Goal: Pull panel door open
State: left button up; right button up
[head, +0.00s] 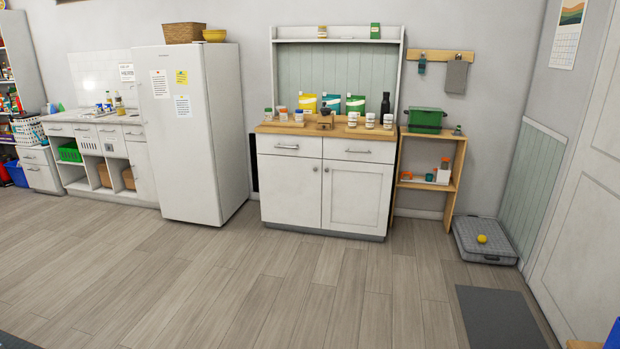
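A white base cabinet (320,233) stands against the back wall under a wooden worktop. Its lower right door (357,194) has a recessed panel and a small round knob at its upper left; it is shut. The lower left door (289,190) is flat, also with a small knob, and shut. Two drawers with bar handles above them are shut. A tall white panelled door (590,220) at the right edge is cut off by the picture and looks shut; I see no handle on it. Neither of my grippers is in view.
Jars and pouches stand on the worktop (265,127). A white fridge (185,150) is left of the cabinet, a wooden shelf (455,178) right of it. The middle floor is clear.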

aim_at(356, 195)
jog(key=i+z, duration=0.4)
jog(key=i, duration=1.8)
